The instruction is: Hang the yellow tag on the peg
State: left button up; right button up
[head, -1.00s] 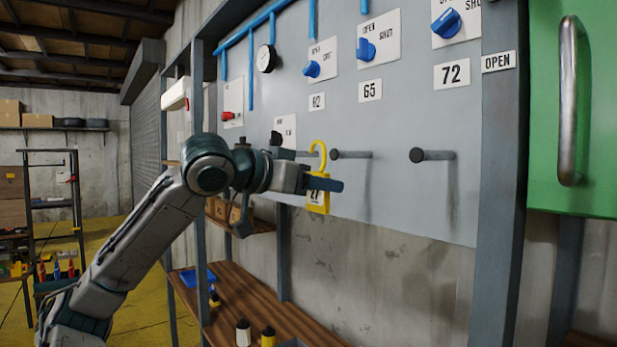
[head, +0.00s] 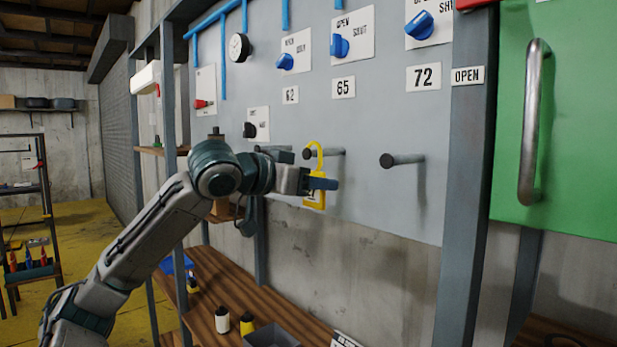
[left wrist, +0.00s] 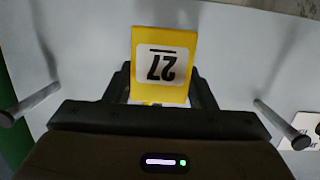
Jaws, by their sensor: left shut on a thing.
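The yellow tag (head: 315,199), with a hooked loop on top, hangs upright in front of the grey panel. My left gripper (head: 320,184) is shut on its body. In the left wrist view the tag (left wrist: 162,65) shows an upside-down 27. Three dark pegs stick out of the panel. The middle peg (head: 330,153) overlaps the tag's loop in the head view; I cannot tell whether the loop is around it or beside it. The right peg (head: 405,160) is bare. The left peg (head: 272,149) is partly hidden by my arm. My right gripper is not in view.
The grey panel (head: 385,205) carries number plates, including 65 (head: 343,87) and 72 (head: 424,77), and blue knobs. A green door (head: 575,130) with a metal handle is at the right. A wooden shelf (head: 225,290) with bottles and a grey bin is below.

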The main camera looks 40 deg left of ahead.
pick_arm(q)
jog(key=shift+f, duration=0.2)
jog(key=o, duration=1)
jog(key=shift+o, duration=0.2)
jog(key=shift+s, duration=0.15)
jog(key=b+v, duration=0.6)
jog(key=v, duration=0.4)
jog(key=shift+s+b, duration=0.3)
jog(key=shift+s, duration=0.05)
jog(key=shift+a, duration=0.1)
